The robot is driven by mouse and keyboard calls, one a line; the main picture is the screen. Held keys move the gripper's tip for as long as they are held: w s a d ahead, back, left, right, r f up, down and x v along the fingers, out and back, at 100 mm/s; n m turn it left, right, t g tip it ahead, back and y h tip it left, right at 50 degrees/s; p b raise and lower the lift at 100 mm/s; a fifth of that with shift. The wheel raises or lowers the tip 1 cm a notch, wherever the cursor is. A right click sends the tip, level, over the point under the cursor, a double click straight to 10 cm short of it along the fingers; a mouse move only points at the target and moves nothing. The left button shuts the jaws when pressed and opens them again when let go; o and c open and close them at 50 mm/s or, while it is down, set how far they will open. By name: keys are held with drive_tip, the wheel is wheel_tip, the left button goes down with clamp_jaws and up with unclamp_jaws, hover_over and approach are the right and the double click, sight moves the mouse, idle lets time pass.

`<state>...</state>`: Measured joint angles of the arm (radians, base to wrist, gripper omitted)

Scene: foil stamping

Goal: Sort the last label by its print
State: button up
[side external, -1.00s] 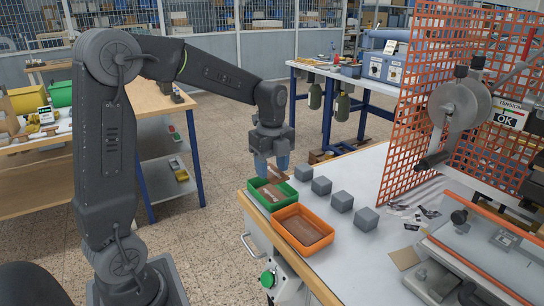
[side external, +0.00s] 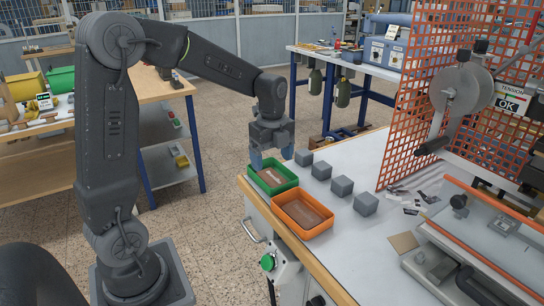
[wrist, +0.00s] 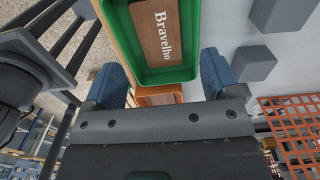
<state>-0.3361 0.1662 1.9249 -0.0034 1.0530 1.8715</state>
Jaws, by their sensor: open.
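A green tray (side external: 289,186) stands at the bench's left edge with a brown label (side external: 271,177) lying in it. The wrist view shows this label (wrist: 157,30) with the white print "Bravelho", flat inside the green tray (wrist: 188,40). An orange tray (side external: 318,231) beside it holds brown label material (side external: 302,212); its print cannot be read. My gripper (side external: 270,160) is just above the back of the green tray. In the wrist view my gripper (wrist: 160,82) has its blue fingers spread apart with nothing between them.
Several grey blocks (side external: 342,186) stand in a row right of the trays. Dark and white scraps (side external: 407,197) and a tan square (side external: 403,242) lie farther right, near the stamping press (side external: 480,235). An orange mesh guard (side external: 425,95) rises behind.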

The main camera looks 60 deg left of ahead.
wheel_tip(320, 180, up, 14)
idle(0.6)
drive_tip(key=s+d+f+n+t, duration=0.2)
drive_tip(key=s+d+f+n, duration=0.1)
drive_tip(key=s+d+n, duration=0.3)
drive_tip(key=s+d+f+n+t, duration=0.3)
drive_tip(key=s+d+n, duration=0.3)
drive_tip(key=s+n, duration=0.4)
drive_tip(key=shift+s+d+f+n+t, duration=0.15)
drive_tip(key=shift+d+f+n+t, duration=0.15)
drive_tip(key=shift+f+n, duration=0.4)
drive_tip(key=shift+r, duration=0.15)
